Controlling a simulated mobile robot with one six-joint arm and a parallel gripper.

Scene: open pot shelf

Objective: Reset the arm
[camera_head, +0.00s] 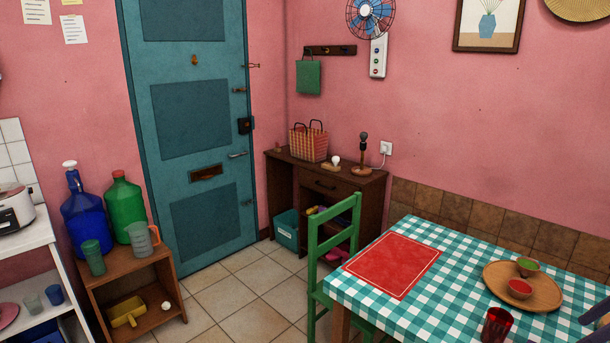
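The task names no other object. The view looks over a room with a teal door (188,125), a checkered table (462,270) at the right and a wooden stand (130,280) at the left.
A green chair (312,260) stands at the table's left side. The table bears a red mat (392,265), a round wooden tray (548,297) and a red glass (496,325). A dark desk (345,190) is against the back wall. Tiled floor (245,290) is clear before the door.

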